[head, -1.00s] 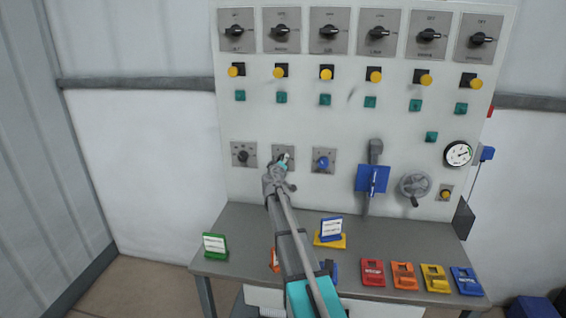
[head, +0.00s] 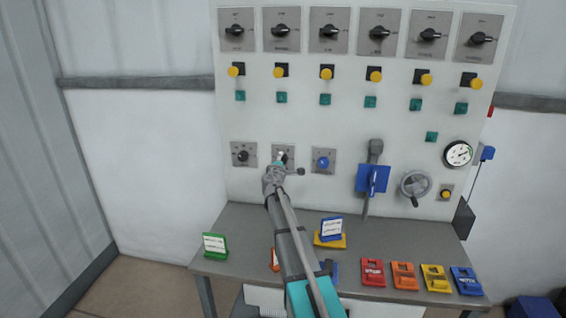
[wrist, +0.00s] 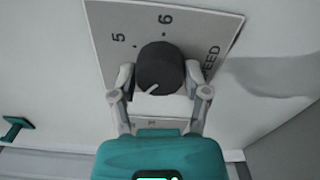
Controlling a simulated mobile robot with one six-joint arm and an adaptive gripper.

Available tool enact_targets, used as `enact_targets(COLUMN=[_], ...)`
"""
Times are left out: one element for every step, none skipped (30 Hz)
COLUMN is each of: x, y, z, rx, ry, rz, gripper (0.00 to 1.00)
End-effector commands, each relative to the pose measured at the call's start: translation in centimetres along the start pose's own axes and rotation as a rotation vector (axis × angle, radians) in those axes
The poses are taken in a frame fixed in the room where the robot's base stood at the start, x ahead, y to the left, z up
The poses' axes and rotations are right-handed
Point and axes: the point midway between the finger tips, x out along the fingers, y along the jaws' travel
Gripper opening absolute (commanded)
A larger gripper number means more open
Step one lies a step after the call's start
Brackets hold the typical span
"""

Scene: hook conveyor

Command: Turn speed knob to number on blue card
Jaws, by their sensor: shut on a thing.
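The speed knob (wrist: 158,66) is a dark round knob on a grey plate (wrist: 103,22) in the wrist view. The plate shows 5, 6 and part of the word SPEED. A pale mark on the knob points to the lower left of the picture; no number shows beside it. My gripper (wrist: 160,88) is shut on the knob, one finger on each side. In the head view my gripper (head: 279,163) covers most of the knob at the middle left of the panel. The blue card (head: 332,229) stands upright on the bench; its writing is too small to read.
A dark knob (head: 243,154) and a blue knob (head: 323,162) flank my gripper on the panel (head: 350,120). A blue lever (head: 372,180) and a handwheel (head: 415,186) are farther right. A green card (head: 215,246) and several coloured blocks are on the bench (head: 365,238).

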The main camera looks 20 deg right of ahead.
Motion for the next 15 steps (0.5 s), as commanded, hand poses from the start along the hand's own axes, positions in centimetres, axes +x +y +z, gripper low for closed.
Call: enact_targets(x=[-0.23,-0.24,-0.25,-0.25,-0.25,-0.25,-0.26,-0.26,-0.26,-0.27,-0.27,-0.27,-0.28,-0.28,-0.28], y=[-0.14,-0.14,-0.15,-0.15,-0.16,-0.17,-0.17,-0.18,-0.18,-0.19,-0.19,-0.20,-0.20,-0.21,-0.21], z=[0.19,0.19,0.20,0.20,0.20,0.20,0.21,0.21,0.21,0.22,0.22,0.22,0.22,0.23,0.23], rx=[-0.042,-0.070,-0.109,-0.137,-0.165,-0.203,-0.231,-0.259,-0.296,-0.323,-0.349,-0.383,-0.407,-0.431,-0.460], ry=[-0.003,-0.003,-0.003,-0.003,-0.003,-0.003,-0.003,-0.003,-0.003,-0.003,-0.003,-0.003,-0.003,-0.003,-0.003], rz=[-0.002,-0.002,-0.002,-0.002,-0.002,-0.002,-0.002,-0.002,-0.002,-0.002,-0.003,-0.003,-0.003,-0.003,-0.003], gripper=[0.13,0.13,0.13,0.13,0.13,0.13,0.13,0.13,0.13,0.13,0.13,0.13,0.13,0.13,0.13])
